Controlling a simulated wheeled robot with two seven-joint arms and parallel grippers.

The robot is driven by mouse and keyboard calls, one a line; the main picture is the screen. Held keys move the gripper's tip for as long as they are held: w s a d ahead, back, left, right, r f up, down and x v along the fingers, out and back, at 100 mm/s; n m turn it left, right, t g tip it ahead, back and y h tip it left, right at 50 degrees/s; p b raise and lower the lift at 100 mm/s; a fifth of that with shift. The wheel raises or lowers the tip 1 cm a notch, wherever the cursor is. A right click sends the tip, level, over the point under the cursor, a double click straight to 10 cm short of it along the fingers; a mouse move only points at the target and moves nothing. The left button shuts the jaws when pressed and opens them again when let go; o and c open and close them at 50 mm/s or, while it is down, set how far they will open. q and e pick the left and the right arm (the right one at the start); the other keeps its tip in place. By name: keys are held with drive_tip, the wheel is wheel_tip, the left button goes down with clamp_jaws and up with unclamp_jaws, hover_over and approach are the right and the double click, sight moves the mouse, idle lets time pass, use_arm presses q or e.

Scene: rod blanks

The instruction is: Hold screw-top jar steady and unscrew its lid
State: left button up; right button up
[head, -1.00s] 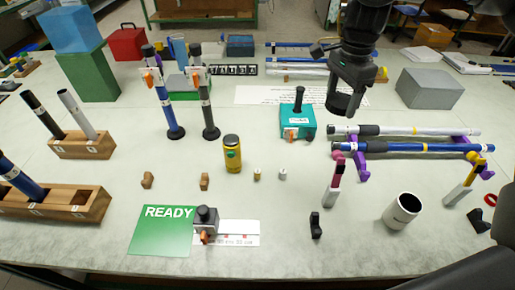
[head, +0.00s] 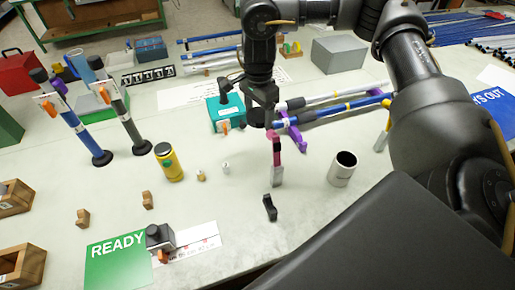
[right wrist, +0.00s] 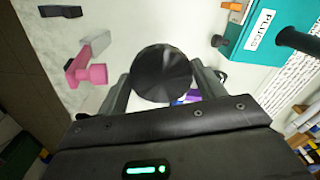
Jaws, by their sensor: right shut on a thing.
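The screw-top jar (head: 169,164) stands upright on the table, left of centre in the head view. It is yellow with a green label and a dark top; I cannot tell whether that is a lid or an open mouth. My right gripper (head: 264,106) is well to the right of the jar, raised above the table. It is shut on a black round lid-like piece (right wrist: 161,73), which fills the space between the fingers in the right wrist view. Nothing holds the jar. My left gripper is not in view.
A teal box (head: 224,113) stands behind the gripper. Rods on purple supports (head: 330,113) lie behind. A green READY mat (head: 118,262) is front left. Table between jar and mat is partly clear.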

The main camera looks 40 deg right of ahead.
hover_over(258, 154)
wheel_tip(258, 154, down, 11)
drive_tip(key=shift+r, duration=0.1)
drive_tip(key=shift+f, duration=0.5)
drive_tip(key=shift+a+f+b, duration=0.1)
drive_tip(key=shift+f+b, duration=0.2)
drive_tip(key=shift+f, duration=0.05)
wheel_tip(258, 154, down, 3)
drive_tip(key=shift+f, duration=0.1)
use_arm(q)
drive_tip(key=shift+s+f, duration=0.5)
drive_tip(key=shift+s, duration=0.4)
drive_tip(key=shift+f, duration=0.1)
use_arm(e)
drive_tip(key=shift+f+b, duration=0.15)
drive_tip(key=shift+b, duration=0.2)
drive_tip(key=o, duration=0.8)
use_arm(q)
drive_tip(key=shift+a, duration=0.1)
